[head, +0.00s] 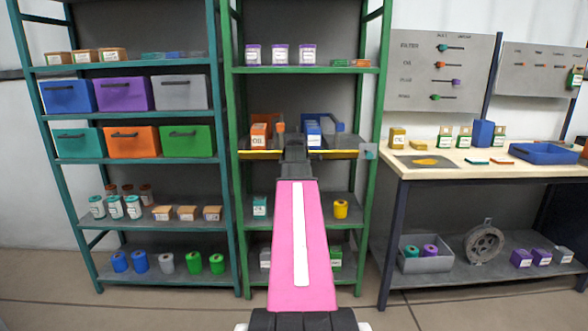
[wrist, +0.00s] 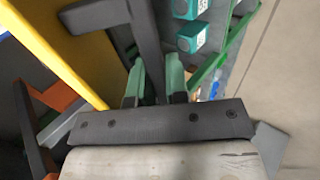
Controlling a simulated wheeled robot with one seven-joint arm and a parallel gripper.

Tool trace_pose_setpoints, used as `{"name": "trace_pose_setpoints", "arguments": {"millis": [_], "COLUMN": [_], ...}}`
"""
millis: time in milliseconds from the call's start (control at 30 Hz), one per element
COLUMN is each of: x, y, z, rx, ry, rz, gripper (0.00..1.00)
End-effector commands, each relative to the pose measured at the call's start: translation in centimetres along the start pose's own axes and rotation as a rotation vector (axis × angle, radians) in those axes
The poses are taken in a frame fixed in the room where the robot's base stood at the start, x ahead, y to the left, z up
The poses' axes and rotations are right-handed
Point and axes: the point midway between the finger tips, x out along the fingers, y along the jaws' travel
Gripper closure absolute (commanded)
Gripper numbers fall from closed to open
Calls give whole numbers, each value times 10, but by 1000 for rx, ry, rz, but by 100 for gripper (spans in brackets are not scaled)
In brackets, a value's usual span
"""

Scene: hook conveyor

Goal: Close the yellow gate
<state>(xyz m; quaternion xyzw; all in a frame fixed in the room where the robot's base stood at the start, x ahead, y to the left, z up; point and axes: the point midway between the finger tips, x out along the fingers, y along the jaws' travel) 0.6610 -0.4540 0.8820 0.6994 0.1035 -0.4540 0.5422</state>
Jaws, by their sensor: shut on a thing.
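The yellow gate (head: 262,154) shows in the head view as a thin bar across the front of the middle shelf of the green rack, with its centre hidden by my arm. In the wrist view the gate is a broad yellow panel (wrist: 62,42) at the upper left. A dark grey handle bar (wrist: 146,40) stands beside it. My gripper (wrist: 156,80) has its green fingers shut on this handle bar. In the head view the fingers are hidden behind my arm. I cannot tell whether the gate is fully closed.
Behind the gate, an orange bin (head: 259,130) and a blue bin (head: 313,130) stand on the shelf. A teal rack (head: 226,200) is on the left and a workbench (head: 460,158) on the right. A yellow can (head: 341,209) stands on the shelf below.

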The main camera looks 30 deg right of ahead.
Motion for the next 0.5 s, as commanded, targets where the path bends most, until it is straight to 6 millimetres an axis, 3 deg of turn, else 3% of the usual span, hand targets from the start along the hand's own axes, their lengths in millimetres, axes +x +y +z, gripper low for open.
{"name": "trace_pose_setpoints", "arguments": {"millis": [33, 500], "x": [0, -14], "y": [9, 27], "z": [0, 0], "rx": [-1, -1], "ry": [0, 1], "rz": [-39, -433], "gripper": [100, 100]}}
